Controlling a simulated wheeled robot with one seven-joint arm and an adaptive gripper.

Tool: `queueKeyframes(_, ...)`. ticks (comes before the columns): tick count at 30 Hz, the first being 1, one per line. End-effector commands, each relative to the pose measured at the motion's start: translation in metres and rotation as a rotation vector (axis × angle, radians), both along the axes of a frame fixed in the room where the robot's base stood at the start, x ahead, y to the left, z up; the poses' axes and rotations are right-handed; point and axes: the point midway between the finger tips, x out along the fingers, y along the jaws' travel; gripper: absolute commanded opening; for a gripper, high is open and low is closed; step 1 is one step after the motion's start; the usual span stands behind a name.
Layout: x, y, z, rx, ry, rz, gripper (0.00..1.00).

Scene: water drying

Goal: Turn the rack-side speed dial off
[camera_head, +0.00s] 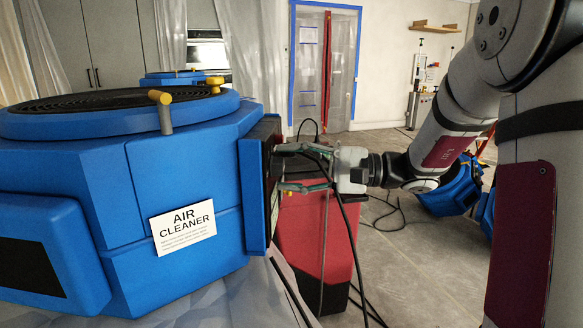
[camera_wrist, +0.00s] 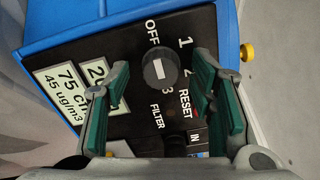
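A black round speed dial (camera_wrist: 162,68) with a white mark sits on a black control panel (camera_wrist: 130,50) in the wrist view. The labels OFF, 1, 2 and 3 stand around it; I cannot tell exactly which one the mark points at. The panel is on the side of a blue air cleaner (camera_head: 110,180), which fills the left of the head view. There the dial is hidden by the side angle. My gripper (camera_wrist: 161,80) is open, its green-padded fingers on either side of the dial with gaps to it. In the head view my gripper (camera_head: 277,169) is close to the panel.
A black knob (camera_wrist: 175,142) sits lower on the panel near FILTER and IN labels. A red bin-like body (camera_head: 315,235) stands below my gripper. Black cables (camera_head: 357,270) hang and lie on the floor. More blue machines (camera_head: 452,188) stand at the right.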

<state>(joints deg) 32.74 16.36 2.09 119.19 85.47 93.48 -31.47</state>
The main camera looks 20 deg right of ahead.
Motion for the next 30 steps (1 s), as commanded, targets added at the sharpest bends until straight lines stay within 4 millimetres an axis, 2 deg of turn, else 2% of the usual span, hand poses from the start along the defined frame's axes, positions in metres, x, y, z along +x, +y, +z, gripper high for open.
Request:
queueKeyframes(6,-0.001,-0.001,0.001,0.001,-0.001,0.001,0.5)
queueKeyframes(10,-0.005,-0.011,0.0,0.0,-0.001,0.0,0.5)
queueKeyframes(22,-0.037,-0.082,0.0,0.001,-0.001,-0.003,0.5)
queueKeyframes(30,-0.05,-0.107,0.0,0.0,0.0,0.0,0.5)
